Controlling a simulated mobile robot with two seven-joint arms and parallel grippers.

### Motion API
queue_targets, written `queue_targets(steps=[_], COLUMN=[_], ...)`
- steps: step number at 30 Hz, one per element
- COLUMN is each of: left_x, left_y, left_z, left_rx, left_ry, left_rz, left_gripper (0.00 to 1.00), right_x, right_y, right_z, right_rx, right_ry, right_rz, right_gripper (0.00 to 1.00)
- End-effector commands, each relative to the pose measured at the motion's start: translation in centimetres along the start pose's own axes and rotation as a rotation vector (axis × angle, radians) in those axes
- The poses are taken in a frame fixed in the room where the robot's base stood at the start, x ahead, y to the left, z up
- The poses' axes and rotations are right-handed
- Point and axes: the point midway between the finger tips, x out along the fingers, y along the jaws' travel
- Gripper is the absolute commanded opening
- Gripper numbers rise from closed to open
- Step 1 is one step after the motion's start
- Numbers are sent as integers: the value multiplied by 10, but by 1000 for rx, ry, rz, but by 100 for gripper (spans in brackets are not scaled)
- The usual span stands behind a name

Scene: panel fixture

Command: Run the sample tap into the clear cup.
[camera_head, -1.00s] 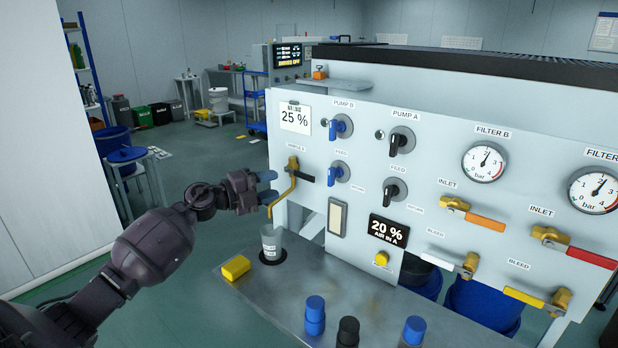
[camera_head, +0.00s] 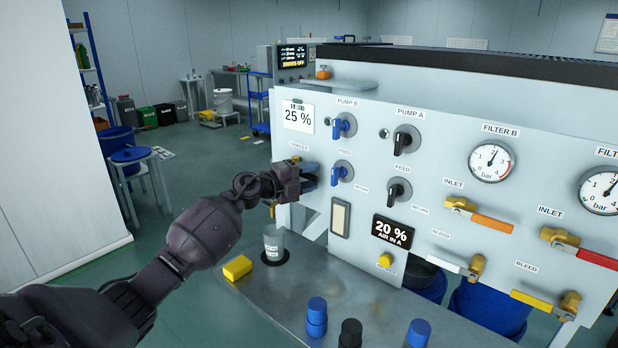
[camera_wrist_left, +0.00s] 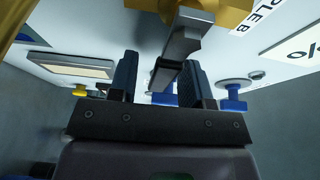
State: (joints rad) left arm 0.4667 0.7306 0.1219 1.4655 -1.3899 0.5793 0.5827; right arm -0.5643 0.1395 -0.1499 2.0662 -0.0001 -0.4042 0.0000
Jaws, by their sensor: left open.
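The clear cup (camera_head: 274,243) stands upright on a dark round spot of the bench, below the sample tap. The brass sample tap (camera_head: 296,159) on the panel is mostly hidden behind my left gripper (camera_head: 312,176) in the head view. In the left wrist view, the brass tap body (camera_wrist_left: 225,12) is at the top. Its grey lever with a dark grip (camera_wrist_left: 178,50) reaches down between the two fingers of my left gripper (camera_wrist_left: 158,70). These fingers are open on either side of the lever; contact is unclear. My right gripper is not in view.
The panel (camera_head: 440,160) carries blue and black pump and feed knobs, gauges, and inlet and bleed valves. A yellow block (camera_head: 237,268) lies left of the cup. Blue and black bottles (camera_head: 317,316) stand along the bench front (camera_head: 270,310). The bench middle is mostly clear.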

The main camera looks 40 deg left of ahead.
Motion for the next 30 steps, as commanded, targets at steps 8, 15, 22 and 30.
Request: queue_targets(steps=[8,15,22,30], left_x=[0,0,-1,-1], left_y=[0,0,-4,-23], left_z=[0,0,0,1], left_rx=[0,0,-22,-204], left_ry=[0,0,0,0], left_rz=[0,0,-11,-90], left_gripper=[23,0,0,0], right_x=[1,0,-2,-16], right_y=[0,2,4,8], right_z=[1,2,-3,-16], right_rx=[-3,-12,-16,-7], right_ry=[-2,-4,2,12], right_rz=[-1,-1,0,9], right_gripper=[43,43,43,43])
